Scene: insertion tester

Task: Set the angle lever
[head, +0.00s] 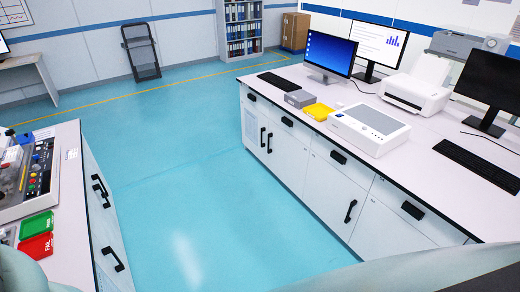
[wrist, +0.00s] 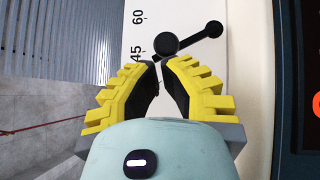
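In the wrist view, the angle lever (wrist: 192,37) is a black bar with a large round knob (wrist: 166,44) near the fingertips and a smaller ball at its upper right end. It lies slanted over a white panel with a scale (wrist: 138,37) marked 45 and 60. A dark pointed end shows close to the 45 mark. My gripper (wrist: 160,65) has yellow ribbed fingers with black inner pads. Its tips are close together with a narrow gap, right below the knob. Whether they touch or pinch the lever is not clear. The head view does not show the lever clearly.
In the head view, a tester panel (head: 38,178) with buttons stands on the left bench, beside a green tray (head: 37,227) and a red tray (head: 36,247). A long bench (head: 300,90) with monitors and a printer stands right. The floor between is clear.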

